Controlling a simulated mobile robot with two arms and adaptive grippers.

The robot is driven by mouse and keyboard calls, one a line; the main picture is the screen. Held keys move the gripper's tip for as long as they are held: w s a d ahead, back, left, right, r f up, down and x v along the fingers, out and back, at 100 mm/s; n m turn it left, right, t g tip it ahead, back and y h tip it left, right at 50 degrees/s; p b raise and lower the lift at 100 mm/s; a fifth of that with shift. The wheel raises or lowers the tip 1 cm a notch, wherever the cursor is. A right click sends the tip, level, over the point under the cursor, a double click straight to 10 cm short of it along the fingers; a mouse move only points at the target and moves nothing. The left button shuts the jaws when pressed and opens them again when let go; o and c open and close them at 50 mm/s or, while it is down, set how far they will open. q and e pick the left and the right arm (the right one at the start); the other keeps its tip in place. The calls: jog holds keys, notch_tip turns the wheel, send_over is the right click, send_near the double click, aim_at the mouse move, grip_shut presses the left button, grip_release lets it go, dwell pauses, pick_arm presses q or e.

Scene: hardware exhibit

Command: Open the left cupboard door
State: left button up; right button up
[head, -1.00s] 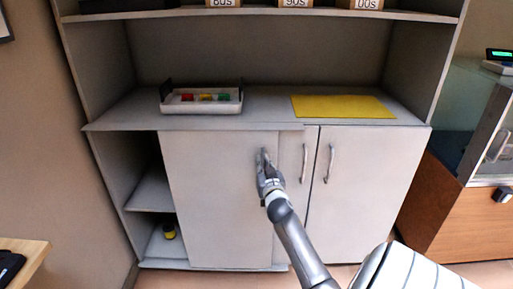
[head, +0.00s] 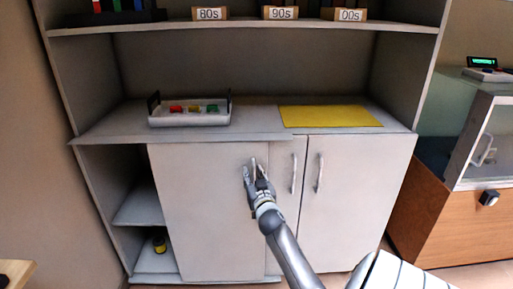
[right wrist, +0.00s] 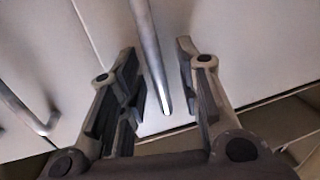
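The left cupboard door (head: 205,205) is a pale flat panel standing to the right of an open gap, where inner shelves (head: 140,207) show. Its upright metal handle (head: 254,166) is near its right edge. My right gripper (head: 252,175) is at this handle. In the right wrist view the gripper (right wrist: 160,90) is open, with one finger on each side of the handle (right wrist: 150,55) and visible space on both sides. My left gripper is not in view.
Two more handles, the middle one (head: 293,173) and the right one (head: 319,173), are close to the right. The countertop holds a white tray (head: 188,119) and a yellow sheet (head: 330,116). A yellow-and-black item (head: 159,244) sits on the lower shelf. A glass case (head: 485,140) is at right.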

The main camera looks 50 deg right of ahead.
jog(key=v, duration=1.1)
jog(key=shift+s+a, duration=0.25)
jog(key=shift+a, duration=0.05)
